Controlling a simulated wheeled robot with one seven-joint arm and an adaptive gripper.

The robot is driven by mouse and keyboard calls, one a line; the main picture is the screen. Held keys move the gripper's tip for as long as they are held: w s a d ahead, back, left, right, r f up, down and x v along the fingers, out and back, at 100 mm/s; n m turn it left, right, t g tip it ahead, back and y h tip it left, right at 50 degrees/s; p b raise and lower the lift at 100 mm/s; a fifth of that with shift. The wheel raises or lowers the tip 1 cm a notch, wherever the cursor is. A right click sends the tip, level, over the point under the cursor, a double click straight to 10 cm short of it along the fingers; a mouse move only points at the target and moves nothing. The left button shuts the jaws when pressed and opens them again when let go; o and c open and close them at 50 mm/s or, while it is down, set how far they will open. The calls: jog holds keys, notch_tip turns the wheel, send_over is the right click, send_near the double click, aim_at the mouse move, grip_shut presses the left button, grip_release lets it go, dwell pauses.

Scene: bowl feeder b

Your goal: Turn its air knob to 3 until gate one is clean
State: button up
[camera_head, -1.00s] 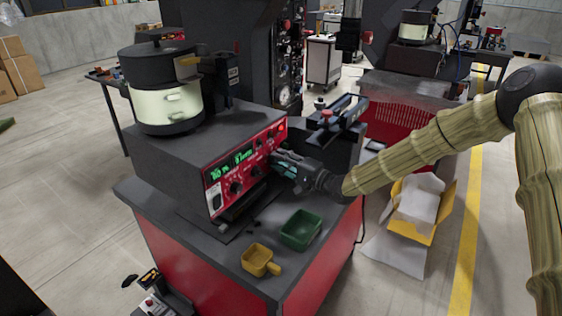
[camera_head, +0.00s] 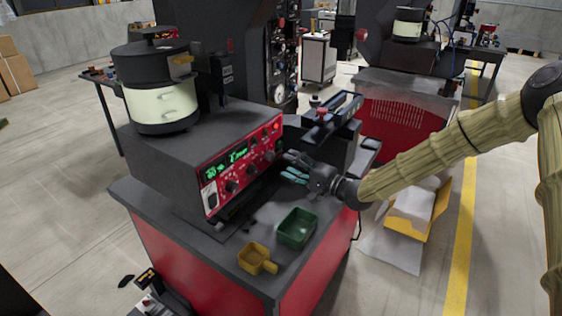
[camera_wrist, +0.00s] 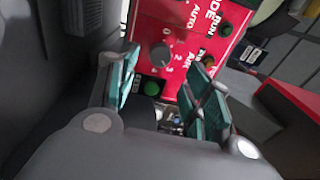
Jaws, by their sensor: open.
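The red control panel (camera_head: 240,166) is on the front of the dark feeder base, with lit green displays and several dark knobs. In the wrist view, a round grey knob (camera_wrist: 160,55) sits on the red panel amid white numerals, with the word AIR beside it. I cannot read its setting for sure. My gripper (camera_head: 287,168) is open and empty just in front of the panel's right end. In the wrist view its teal-padded fingers (camera_wrist: 164,66) stand apart on either side of the knob's line, clear of it. The bowl (camera_head: 160,100) sits on top; gate one is not distinguishable.
A green bin (camera_head: 297,228) and a yellow scoop-like bin (camera_head: 256,259) stand on the table below my gripper. A green button (camera_wrist: 152,88) is near the knob. A dark rail unit (camera_head: 330,118) stands behind my gripper. A yellow box (camera_head: 408,226) is on the floor at right.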

jog(key=v, duration=0.6)
dwell(0.3)
